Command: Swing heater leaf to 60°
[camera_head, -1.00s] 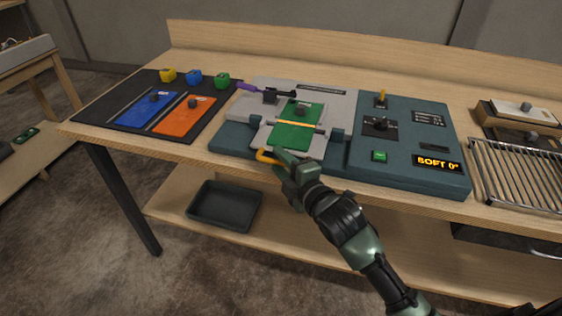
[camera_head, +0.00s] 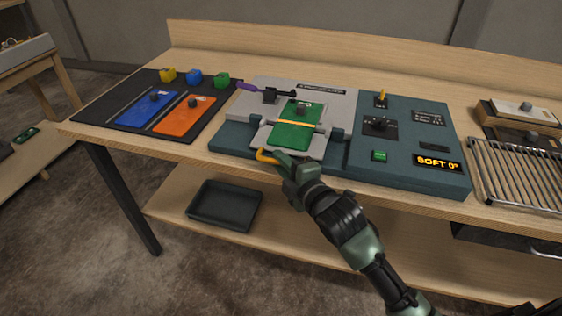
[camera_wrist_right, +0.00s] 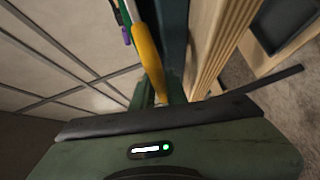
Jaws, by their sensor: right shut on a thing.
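The heater leaf is the pale grey plate (camera_head: 262,138) on the left half of the teal console. A green panel (camera_head: 290,138) with a dark knob lies on it, crossed by a thin yellow-orange strip (camera_head: 297,123). The plate looks nearly flat. A yellow handle (camera_head: 265,156) sticks out at its front edge. My right gripper (camera_head: 284,160) is shut on this handle. In the right wrist view the yellow handle (camera_wrist_right: 148,60) runs down between the fingers (camera_wrist_right: 162,97), whose tips are partly hidden. The console display (camera_head: 437,164) reads "SOFT 0°". My left gripper is out of view.
A wire rack (camera_head: 515,175) stands right. A dark tray (camera_head: 224,206) is on the shelf below.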

